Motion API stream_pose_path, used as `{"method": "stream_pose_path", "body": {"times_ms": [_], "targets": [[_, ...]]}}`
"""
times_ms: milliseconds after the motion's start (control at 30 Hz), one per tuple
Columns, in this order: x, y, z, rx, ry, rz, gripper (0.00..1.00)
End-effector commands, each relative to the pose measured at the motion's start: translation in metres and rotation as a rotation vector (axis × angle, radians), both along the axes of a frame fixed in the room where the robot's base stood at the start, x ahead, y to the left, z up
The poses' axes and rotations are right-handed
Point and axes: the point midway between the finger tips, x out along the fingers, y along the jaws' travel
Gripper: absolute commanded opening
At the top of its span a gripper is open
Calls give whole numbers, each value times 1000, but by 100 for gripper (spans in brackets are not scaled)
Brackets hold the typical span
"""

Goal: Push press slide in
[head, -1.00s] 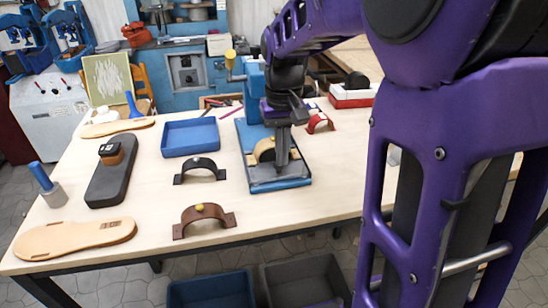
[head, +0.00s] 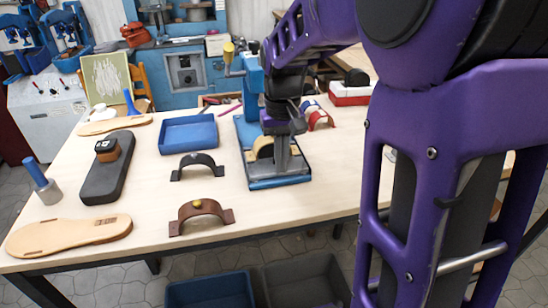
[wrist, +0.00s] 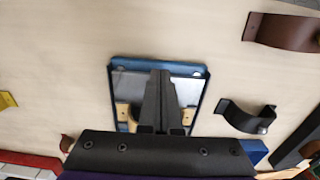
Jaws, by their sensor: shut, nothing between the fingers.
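The blue press (head: 252,85) stands at the back of the table, with a lever ending in a yellow knob. Its blue-rimmed base with a grey slide plate (head: 262,174) extends toward the front; the rim and plate also show in the wrist view (wrist: 128,84). A tan curved strap piece (head: 263,147) sits on the slide and is partly hidden by my gripper. My gripper (head: 283,168) points down, shut and empty, over the slide beside the tan strap. In the wrist view the fingers (wrist: 161,85) overlap the plate. I cannot tell whether the fingertips touch the slide.
A blue tray (head: 188,134), black strap (head: 197,165) and brown strap (head: 202,212) lie left of the press. A red strap (head: 318,115) lies behind, right.

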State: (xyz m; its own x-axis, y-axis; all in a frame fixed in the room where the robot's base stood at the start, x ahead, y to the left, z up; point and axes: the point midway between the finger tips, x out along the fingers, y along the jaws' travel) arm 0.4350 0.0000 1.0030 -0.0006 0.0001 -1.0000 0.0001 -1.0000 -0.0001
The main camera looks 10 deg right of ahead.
Motion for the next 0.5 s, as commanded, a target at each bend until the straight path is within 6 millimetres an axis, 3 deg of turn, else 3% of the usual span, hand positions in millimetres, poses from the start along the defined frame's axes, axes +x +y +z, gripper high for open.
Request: {"method": "stream_pose_path", "body": {"times_ms": [233,500], "targets": [[0,0,-14,0,-1,0,0],[0,0,-15,0,-1,0,0]]}}
